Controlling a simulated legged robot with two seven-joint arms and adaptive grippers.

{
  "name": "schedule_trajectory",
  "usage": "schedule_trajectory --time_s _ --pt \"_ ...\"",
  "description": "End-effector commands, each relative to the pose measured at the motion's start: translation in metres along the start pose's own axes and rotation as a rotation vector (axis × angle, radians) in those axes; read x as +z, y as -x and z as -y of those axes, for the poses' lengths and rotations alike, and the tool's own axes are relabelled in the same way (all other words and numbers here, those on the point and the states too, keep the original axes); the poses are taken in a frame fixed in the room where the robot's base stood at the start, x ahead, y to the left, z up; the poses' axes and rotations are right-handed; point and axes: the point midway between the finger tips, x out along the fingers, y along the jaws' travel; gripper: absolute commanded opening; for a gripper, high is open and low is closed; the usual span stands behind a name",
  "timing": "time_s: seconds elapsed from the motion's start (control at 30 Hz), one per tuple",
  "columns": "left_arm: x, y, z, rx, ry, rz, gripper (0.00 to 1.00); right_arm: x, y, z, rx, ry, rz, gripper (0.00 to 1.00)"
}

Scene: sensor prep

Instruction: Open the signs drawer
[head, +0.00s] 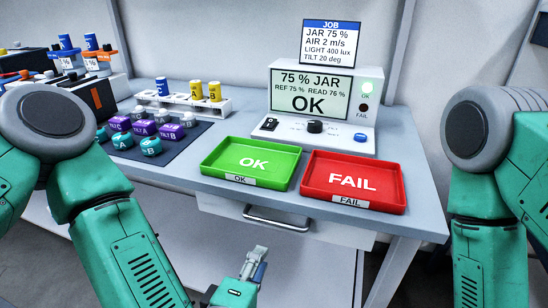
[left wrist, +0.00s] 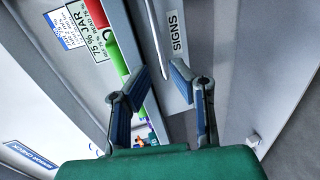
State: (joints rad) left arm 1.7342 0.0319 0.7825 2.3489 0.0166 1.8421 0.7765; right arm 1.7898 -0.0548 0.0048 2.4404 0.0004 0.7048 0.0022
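The signs drawer (head: 340,233) sits under the front edge of the bench and looks shut. Its metal bar handle (head: 277,220) runs along its front. In the left wrist view, the handle (left wrist: 155,32) stands beside the drawer's SIGNS label (left wrist: 177,34). My left gripper (head: 257,264) is below and in front of the handle in the head view. In the left wrist view, my left gripper (left wrist: 161,71) has its fingers apart, and one end of the handle shows between the tips. I see no contact. My right arm is at the right; its gripper is out of view.
A green OK tray (head: 222,179) and a red FAIL tray (head: 375,203) stand on the bench above the drawer. A tester (head: 286,104) stands behind them. Jars on a dark mat (head: 182,150) are at the left. A bench leg (head: 388,273) stands right of the drawer.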

Motion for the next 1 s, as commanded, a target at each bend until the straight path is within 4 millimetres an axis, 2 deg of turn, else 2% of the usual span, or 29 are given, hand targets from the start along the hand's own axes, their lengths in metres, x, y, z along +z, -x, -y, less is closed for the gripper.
schedule_trajectory --time_s 0.07,0.13,0.17,0.27,0.3,0.4,0.5,0.6,0.73,0.87,1.0 --pt "0.0 0.001 0.011 -0.03 -0.042 0.019 0.19 0.0 0.0 0.0 0.0 0.0 0.0 0.4" --pt "-0.002 0.005 0.034 -0.095 -0.132 0.06 0.19 0.0 0.0 0.0 0.0 0.0 0.0 0.4" --pt "-0.004 0.007 0.048 -0.135 -0.185 0.087 0.19 0.0 0.0 0.0 0.0 -0.001 0.0 0.4" --pt "-0.02 0.026 0.108 -0.31 -0.412 0.203 0.19 0.0 0.0 0.0 0.0 -0.001 0.001 0.4" --pt "-0.031 0.038 0.134 -0.392 -0.512 0.26 0.19 0.0 0.0 0.0 0.001 -0.001 0.001 0.4" --pt "-0.067 0.074 0.192 -0.594 -0.736 0.407 0.19 0.0 0.0 0.0 0.001 -0.001 0.001 0.4" --pt "-0.106 0.117 0.233 -0.781 -0.906 0.552 0.19 0.0 0.0 0.0 0.0 -0.001 0.001 0.4" --pt "-0.142 0.156 0.257 -0.935 -1.018 0.676 0.19 0.001 0.0 0.0 0.0 -0.001 0.001 0.4" --pt "-0.172 0.192 0.269 -1.065 -1.091 0.789 0.19 0.001 0.0 0.0 0.0 -0.001 0.001 0.4" --pt "-0.183 0.207 0.272 -1.117 -1.114 0.836 0.19 0.001 0.0 0.0 0.0 0.0 0.001 0.4" --pt "-0.181 0.206 0.271 -1.11 -1.111 0.834 0.19 0.0 0.001 0.0 0.0 -0.001 0.001 0.4"
